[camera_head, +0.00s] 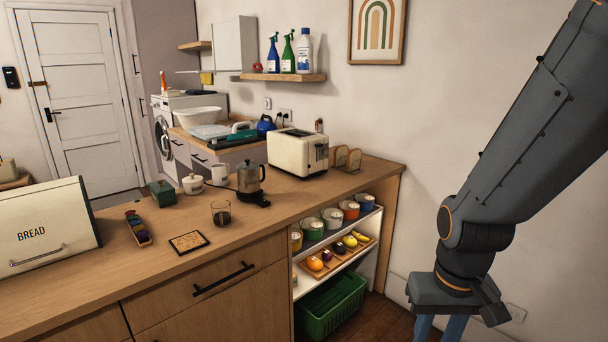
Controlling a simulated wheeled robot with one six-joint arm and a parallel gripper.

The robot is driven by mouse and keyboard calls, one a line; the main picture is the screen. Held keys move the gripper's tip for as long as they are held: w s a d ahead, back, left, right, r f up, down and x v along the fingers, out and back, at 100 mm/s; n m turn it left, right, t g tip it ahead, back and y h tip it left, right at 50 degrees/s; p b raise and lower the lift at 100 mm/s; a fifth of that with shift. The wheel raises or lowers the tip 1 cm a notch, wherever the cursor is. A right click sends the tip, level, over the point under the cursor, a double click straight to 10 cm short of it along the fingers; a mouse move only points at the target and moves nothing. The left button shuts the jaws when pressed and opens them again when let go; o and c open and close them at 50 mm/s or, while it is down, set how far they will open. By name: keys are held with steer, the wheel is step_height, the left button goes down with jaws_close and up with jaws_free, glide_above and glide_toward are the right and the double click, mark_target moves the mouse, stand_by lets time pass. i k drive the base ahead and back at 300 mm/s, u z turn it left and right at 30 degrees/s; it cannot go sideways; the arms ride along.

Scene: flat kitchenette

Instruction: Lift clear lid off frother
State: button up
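The frother (249,182) looks like a grey, partly see-through jug with a black handle on a dark base. It stands upright on the wooden counter, in front of the toaster. A clear lid is too small to make out on its top. My gripper (439,330) hangs at the lower right, in front of the counter's right end and well away from the frother. Its two blue fingers are apart with nothing seen between them; their tips are cut off by the frame's bottom edge.
Near the frother are a white mug (219,174), a glass of dark liquid (221,213), a small white lidded pot (193,184) and the cream toaster (297,151). A bread box (45,231) stands left. The counter front (262,227) is mostly bare.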

mark_target(247, 165)
steer(key=z, duration=0.4)
steer(key=i, duration=1)
steer(key=u, duration=0.95)
steer(key=i, duration=0.65)
steer(key=u, duration=0.6)
